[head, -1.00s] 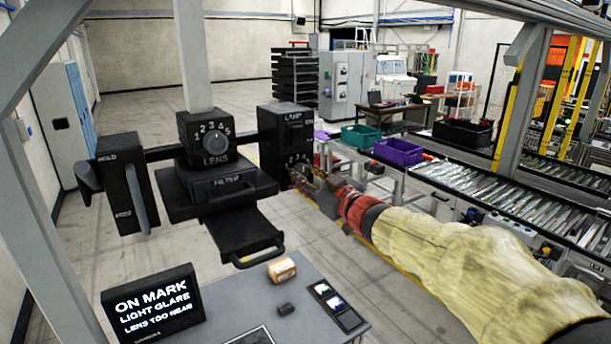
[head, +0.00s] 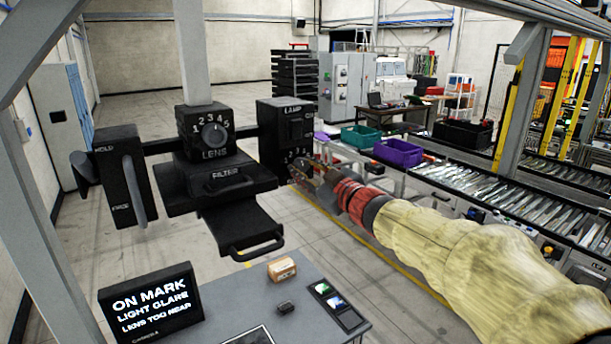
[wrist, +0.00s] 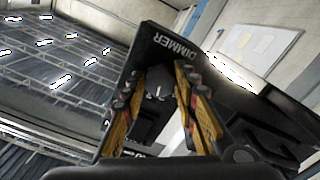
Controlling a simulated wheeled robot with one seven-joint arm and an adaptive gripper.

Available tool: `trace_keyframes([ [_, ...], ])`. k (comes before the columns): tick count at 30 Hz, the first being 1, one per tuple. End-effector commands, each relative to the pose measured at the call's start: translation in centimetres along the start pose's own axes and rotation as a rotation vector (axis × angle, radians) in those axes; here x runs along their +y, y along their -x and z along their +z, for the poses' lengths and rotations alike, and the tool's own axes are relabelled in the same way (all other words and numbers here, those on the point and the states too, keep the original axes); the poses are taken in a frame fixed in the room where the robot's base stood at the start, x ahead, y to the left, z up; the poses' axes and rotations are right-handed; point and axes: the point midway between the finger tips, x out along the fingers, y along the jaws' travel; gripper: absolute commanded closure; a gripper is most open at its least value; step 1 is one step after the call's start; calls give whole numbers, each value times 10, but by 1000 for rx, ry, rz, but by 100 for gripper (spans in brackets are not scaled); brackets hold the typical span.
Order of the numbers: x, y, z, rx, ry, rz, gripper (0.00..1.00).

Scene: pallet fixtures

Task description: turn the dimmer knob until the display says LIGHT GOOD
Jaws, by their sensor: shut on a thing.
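The dimmer knob (wrist: 160,84) is a dark knob on a black box face lettered DIMMER, in the wrist view. My gripper (wrist: 165,92) has its yellow-padded fingers on either side of it and is shut on it. In the head view my gripper (head: 304,172) is at the lower right of the black LAMP box (head: 285,122), where part of a numbered dial shows; the knob itself is hidden there. The display (head: 150,304) at the lower left reads ON MARK, LIGHT GLARE, LENS TOO NEAR.
Left of the lamp box are the LENS knob (head: 214,134), the FILTER drawer (head: 250,235) with its handle, and the HOLD lever (head: 135,190). A grey table (head: 235,300) below carries a small cardboard box (head: 282,269). A conveyor (head: 500,183) runs at the right.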

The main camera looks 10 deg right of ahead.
Motion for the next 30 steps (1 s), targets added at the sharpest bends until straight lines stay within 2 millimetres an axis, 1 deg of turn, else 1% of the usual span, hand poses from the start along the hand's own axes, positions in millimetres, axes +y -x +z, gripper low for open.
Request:
trace_keyframes([
  [6, 0, 0, 1, 1, 141, 1, 96],
  [13, 0, 0, 1, 1, 243, 0, 96],
  [19, 0, 0, 0, 0, 280, 0, 96],
  [30, 0, 0, 0, 0, 285, 0, 96],
])
